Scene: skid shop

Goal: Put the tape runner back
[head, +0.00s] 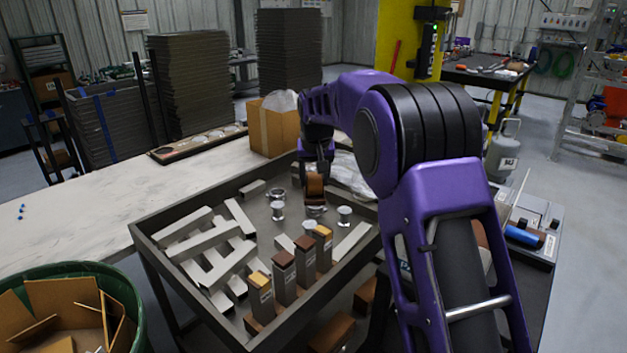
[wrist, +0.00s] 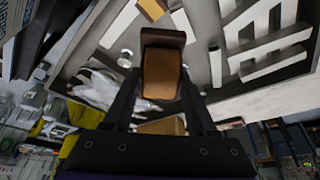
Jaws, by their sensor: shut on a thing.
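My gripper (head: 317,172) is shut on a brown block-like thing (head: 315,190) and holds it over the back part of the dark-rimmed tray table (head: 190,312). In the wrist view the held brown thing (wrist: 162,75) sits between the two dark fingers, with a darker brown end and an orange-tan face. I cannot tell from its shape whether it is the tape runner. Its lower end in the head view is close to a small shiny round piece, and I cannot tell whether they touch. No other thing is clearly a tape runner.
Several grey bars (head: 203,240) lie across the tray table. Upright labelled blocks with brown or yellow tops (head: 283,272) stand along its near side. Shiny round pieces (head: 277,209), a clear plastic bag (head: 347,172) and a cardboard box (head: 273,126) are nearby. A blue cylinder (head: 522,236) lies at right.

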